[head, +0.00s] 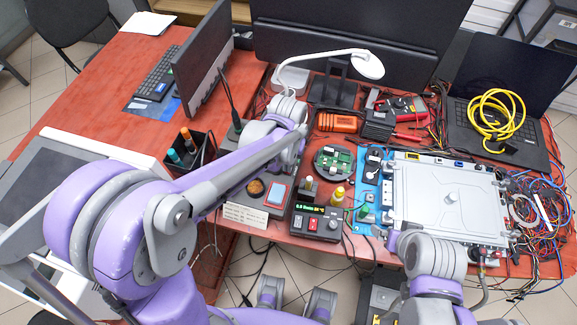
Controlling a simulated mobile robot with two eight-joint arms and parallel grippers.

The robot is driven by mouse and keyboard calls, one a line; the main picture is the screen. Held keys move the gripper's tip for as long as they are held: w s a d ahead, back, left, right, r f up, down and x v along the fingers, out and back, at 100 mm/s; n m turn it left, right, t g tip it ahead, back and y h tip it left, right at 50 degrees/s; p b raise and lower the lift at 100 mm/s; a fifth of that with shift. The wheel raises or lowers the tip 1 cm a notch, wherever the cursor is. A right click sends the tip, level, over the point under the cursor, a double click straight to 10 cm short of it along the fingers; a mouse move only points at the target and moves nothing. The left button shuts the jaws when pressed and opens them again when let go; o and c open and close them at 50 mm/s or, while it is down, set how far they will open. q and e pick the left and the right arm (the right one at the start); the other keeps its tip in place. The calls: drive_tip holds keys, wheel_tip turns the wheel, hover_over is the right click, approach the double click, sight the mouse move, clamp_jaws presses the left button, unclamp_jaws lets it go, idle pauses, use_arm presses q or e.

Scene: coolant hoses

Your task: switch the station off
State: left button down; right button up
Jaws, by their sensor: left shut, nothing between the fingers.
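The station is a small black box (318,222) at the front edge of the red bench, left of the middle. Its lit display (313,209) shows small characters that I cannot read for sure. A red switch (312,225) and a dark knob (333,226) sit on its face; I cannot tell the switch's position. My left arm reaches over the bench from the left. Its gripper end (289,103) is beyond and left of the station, well apart from it, shut and empty; the fingertips are hard to make out. My right arm shows at lower right, its gripper out of view.
A stand with a brass sponge (256,187) sits left of the station. A yellow-capped bottle (337,196) stands behind it. A round holder with a green board (333,161) and a large grey metal unit (448,200) lie farther back and right. A white lamp (368,64) overhangs the back.

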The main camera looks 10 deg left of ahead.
use_arm(q)
drive_tip(key=shift+f, duration=0.2)
use_arm(e)
drive_tip(key=shift+f, duration=0.2)
use_arm(q)
drive_tip(key=shift+r+p, duration=1.9)
drive_tip(key=shift+r, duration=1.65)
use_arm(e)
drive_tip(key=r, duration=0.1)
drive_tip(key=w+r, duration=0.1)
drive_tip(key=r, duration=0.3)
drive_tip(key=shift+w, duration=0.25)
use_arm(q)
drive_tip(key=s+a+r+t, duration=0.2)
drive_tip(key=s+a, duration=0.1)
drive_tip(key=s, duration=0.3)
drive_tip(key=s+a+r+t, duration=0.2)
drive_tip(key=s+a+t, duration=0.1)
drive_tip(key=s, duration=0.4)
drive_tip(key=shift+s+a+r+t, duration=0.2)
drive_tip(key=shift+a+t, duration=0.1)
